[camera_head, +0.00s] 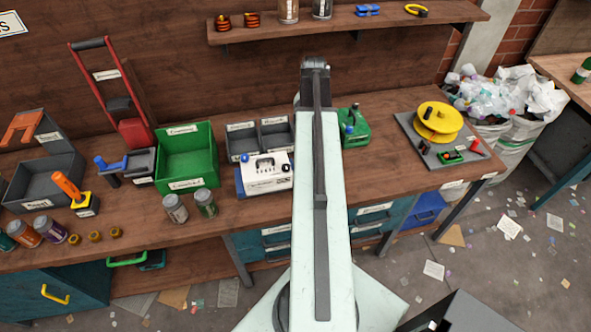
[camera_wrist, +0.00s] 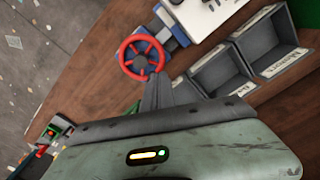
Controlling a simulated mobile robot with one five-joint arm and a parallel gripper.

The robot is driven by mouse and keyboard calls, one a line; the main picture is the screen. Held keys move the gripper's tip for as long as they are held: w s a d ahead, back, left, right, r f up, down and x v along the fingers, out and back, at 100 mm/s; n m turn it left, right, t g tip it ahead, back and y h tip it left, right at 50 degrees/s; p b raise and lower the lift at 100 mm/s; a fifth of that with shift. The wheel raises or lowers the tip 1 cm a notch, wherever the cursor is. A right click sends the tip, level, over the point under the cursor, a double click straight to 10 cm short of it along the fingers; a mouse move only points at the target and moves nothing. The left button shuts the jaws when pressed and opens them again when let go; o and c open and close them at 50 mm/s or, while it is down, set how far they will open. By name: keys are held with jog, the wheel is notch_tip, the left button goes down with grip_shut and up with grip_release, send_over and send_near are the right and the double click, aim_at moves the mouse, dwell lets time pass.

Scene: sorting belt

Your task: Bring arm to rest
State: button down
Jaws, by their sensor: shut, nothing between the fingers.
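My arm reaches forward over the workbench (camera_head: 385,122) in the head view, its pale link running up the middle of the picture. The fingers of my gripper show in the wrist view (camera_wrist: 157,84) as a dark, narrow pair. They are together with nothing between them. In that view their tips lie just below a red handwheel (camera_wrist: 142,42), and I cannot tell whether they touch it. The fingers cannot be made out in the head view, where my arm hides part of the bench.
A white box (camera_head: 266,178) and grey bins (camera_head: 243,141) stand left of my arm. A green bin (camera_head: 186,160) is farther left. A green device (camera_head: 354,128) is close to my arm's right side; a yellow reel (camera_head: 437,117) is farther right. A shelf (camera_head: 345,22) hangs behind.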

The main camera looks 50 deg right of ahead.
jog(key=w+a+f+n+b, duration=0.2)
jog(key=w+a+n, duration=0.1)
jog(key=w+a, duration=0.85)
jog(key=w+a+n, duration=0.1)
jog(key=a+n, duration=0.1)
jog(key=a, duration=0.7)
jog(key=w+a+f+n+b, duration=0.1)
jog(key=w+a+n, duration=0.1)
jog(key=a, duration=0.8)
jog(key=w+a+f+n+b, duration=0.1)
jog(key=w+a+n, duration=0.1)
jog(key=a, duration=0.7)
jog(key=shift+a, duration=0.2)
jog(key=s+a+n, duration=0.4)
jog(key=a, duration=0.5)
jog(key=shift+a+f, duration=0.25)
